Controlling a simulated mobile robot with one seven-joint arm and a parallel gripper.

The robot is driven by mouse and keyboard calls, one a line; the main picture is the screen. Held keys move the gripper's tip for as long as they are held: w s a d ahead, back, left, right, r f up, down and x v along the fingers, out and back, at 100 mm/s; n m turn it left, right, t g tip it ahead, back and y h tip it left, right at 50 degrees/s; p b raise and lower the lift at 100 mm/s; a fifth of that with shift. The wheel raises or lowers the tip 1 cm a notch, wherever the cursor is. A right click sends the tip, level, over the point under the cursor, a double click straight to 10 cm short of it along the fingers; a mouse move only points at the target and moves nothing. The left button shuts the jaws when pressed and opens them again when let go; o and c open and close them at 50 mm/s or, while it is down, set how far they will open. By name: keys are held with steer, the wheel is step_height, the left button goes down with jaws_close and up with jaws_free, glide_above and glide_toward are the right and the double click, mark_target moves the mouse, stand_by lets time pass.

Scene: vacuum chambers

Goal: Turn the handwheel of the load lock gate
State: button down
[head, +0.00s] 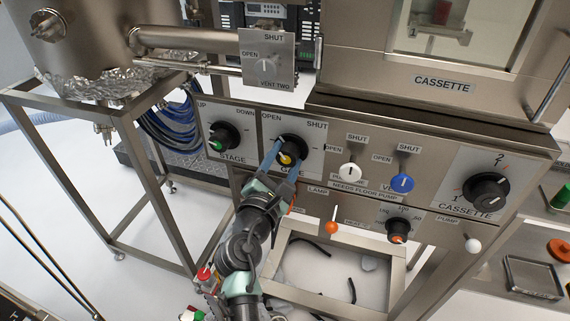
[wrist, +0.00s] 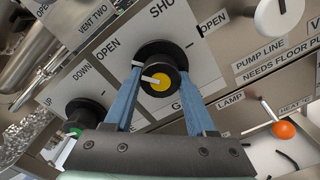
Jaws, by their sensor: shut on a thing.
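The gate handwheel (head: 291,148) is a black round knob with a yellow centre, on a pale plate marked OPEN at left and SHUT at right. In the wrist view the handwheel (wrist: 160,62) shows a white pointer reaching left from its yellow centre, toward the OPEN side. My gripper (head: 285,163) reaches up from below, with one blue finger on each side of the knob. In the wrist view my gripper (wrist: 160,84) is shut on the handwheel. The lower part of its plate label is hidden by the right finger.
The stage knob (head: 223,136) with a green centre is close at left. At right are a white valve knob (head: 349,172), a blue valve knob (head: 402,183) and the cassette knob (head: 486,190). An orange-tipped lever (head: 332,227) sticks out below.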

steer(key=m+b, duration=0.3)
steer(key=m, duration=0.3)
steer(key=shift+a+f, duration=0.1)
steer(key=m+b, duration=0.4)
steer(key=m, duration=0.2)
steer(key=shift+m, duration=0.4)
steer(key=m+b, duration=0.4)
steer(key=m, duration=0.2)
steer(key=shift+b, duration=0.4)
steer(key=m+b, duration=0.2)
steer(key=m, duration=0.2)
steer(key=shift+r+b, duration=0.2)
steer(key=shift+b, duration=0.1)
steer(key=shift+r+m+b, duration=0.1)
steer(key=shift+m+b, duration=0.4)
steer(key=shift+m, duration=0.7)
steer(key=shift+c, duration=1.1)
jaws_free()
steer(key=shift+r, duration=0.1)
